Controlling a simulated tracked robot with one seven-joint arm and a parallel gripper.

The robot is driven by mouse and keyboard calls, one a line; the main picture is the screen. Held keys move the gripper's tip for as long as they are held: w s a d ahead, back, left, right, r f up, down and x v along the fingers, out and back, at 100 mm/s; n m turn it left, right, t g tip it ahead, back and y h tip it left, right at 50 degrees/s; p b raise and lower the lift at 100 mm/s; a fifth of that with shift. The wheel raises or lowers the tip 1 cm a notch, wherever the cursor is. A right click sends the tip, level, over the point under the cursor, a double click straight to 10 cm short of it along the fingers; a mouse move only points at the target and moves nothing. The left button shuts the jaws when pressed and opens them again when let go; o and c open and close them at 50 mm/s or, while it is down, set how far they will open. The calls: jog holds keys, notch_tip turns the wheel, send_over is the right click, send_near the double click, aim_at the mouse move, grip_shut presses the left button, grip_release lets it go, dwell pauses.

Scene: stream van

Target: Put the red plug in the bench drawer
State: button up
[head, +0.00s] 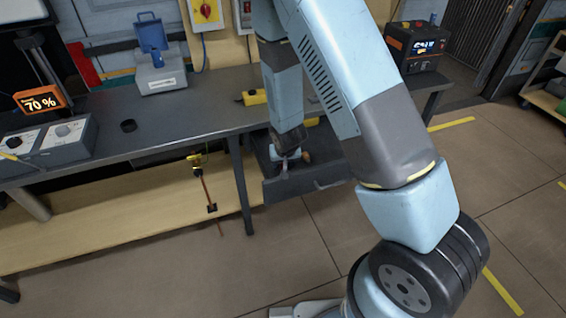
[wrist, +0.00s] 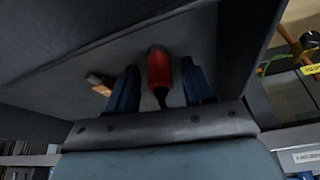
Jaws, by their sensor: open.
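The bench drawer (head: 312,184) is pulled out under the dark workbench in the head view. My gripper (head: 284,166) reaches down into it. In the wrist view the red plug (wrist: 158,72) lies on the drawer's grey floor, its dark narrow end towards me. The two blue fingers of my gripper (wrist: 160,82) stand on either side of it, open, with a gap showing at each side. The plug is hidden or too small to make out in the head view.
A small brown-tipped object (wrist: 100,83) lies in the drawer left of my fingers. Dark drawer walls rise close around my gripper. A yellow tool (head: 254,97) lies on the bench (head: 190,115) above. A cable with a yellow clip (head: 196,160) hangs left of the drawer.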

jog(key=s+d+r, duration=0.3)
jog(key=d+r, duration=0.1)
jog(key=r, duration=0.7)
jog(key=s+d+r, duration=0.4)
jog(key=r, duration=0.7)
jog(key=s+d+r, duration=0.3)
jog(key=r, duration=0.8)
jog(key=s+d+r, duration=0.3)
jog(key=s+r, duration=0.3)
jog(key=s, duration=0.1)
jog(key=s+d+r+m+t, duration=0.1)
jog(key=s+d+r, duration=0.3)
jog(key=s+r, duration=0.2)
jog(key=shift+s+d, duration=0.3)
jog(key=shift+s, duration=0.9)
jog(key=shift+c, duration=0.4)
jog(key=shift+c, duration=0.5)
jog(key=shift+s, duration=0.15)
